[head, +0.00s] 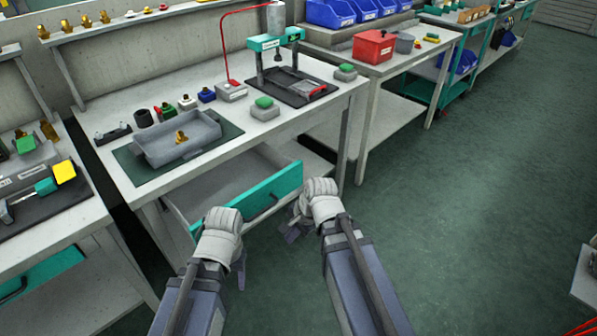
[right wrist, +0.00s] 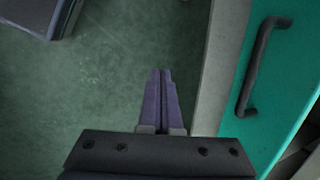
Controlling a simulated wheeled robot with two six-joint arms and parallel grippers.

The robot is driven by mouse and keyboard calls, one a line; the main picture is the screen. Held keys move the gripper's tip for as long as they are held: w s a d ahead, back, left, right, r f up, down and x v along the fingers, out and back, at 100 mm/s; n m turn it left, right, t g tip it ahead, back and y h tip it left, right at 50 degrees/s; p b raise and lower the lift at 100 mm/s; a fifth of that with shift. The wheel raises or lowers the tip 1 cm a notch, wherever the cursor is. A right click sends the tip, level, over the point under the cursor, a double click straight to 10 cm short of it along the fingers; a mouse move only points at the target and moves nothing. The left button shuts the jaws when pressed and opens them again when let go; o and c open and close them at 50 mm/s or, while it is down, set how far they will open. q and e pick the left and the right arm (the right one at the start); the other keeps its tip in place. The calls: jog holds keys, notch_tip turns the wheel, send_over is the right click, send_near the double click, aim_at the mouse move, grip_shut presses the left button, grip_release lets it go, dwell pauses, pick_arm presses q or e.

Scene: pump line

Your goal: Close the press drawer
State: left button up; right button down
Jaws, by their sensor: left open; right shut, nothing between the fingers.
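The press drawer (head: 220,186) under the press table stands open, its grey inside showing and its teal front pulled out. The teal front (head: 283,186) has a dark bar handle (right wrist: 254,72), seen at the right of the right wrist view. My right gripper (head: 291,233) is shut and empty, in front of the drawer and beside the handle, with a gap between them in the right wrist view (right wrist: 160,100). My left gripper (head: 241,274) is open, near the drawer's left front corner; its fingers are partly hidden by its wrist.
The press (head: 276,60) stands on the table above. A grey tray (head: 195,150) with a brass part sits on a dark mat at the table's left. Another table with a teal drawer (head: 40,275) is at the left.

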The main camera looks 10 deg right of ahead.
pick_arm(q)
notch_tip(320, 180, up, 6)
jog(key=p, duration=0.5)
pick_arm(e)
jog(key=w+d+r+m+t+y, duration=0.1)
jog(key=w+d+r+m+t, duration=0.25)
jog(key=d+r+m, duration=0.45)
jog(key=w+d+r+m+t, duration=0.25)
jog(key=w+d+m, duration=0.2)
jog(key=m, duration=0.55)
jog(key=b, duration=0.7)
send_near(296, 181)
jog(key=shift+g, duration=0.3)
jog(key=x, duration=0.5)
jog(key=shift+d, duration=0.25)
pick_arm(q)
notch_tip(296, 181, down, 7)
pick_arm(e)
jog(key=shift+w+a, duration=0.35)
jog(key=shift+w, duration=0.1)
jog(key=w+a, duration=0.3)
jog(key=w, duration=0.2)
jog(key=w+a, duration=0.3)
jog(key=w, duration=0.2)
jog(key=w+a, duration=0.2)
jog(key=w, duration=0.3)
jog(key=shift+a, duration=0.4)
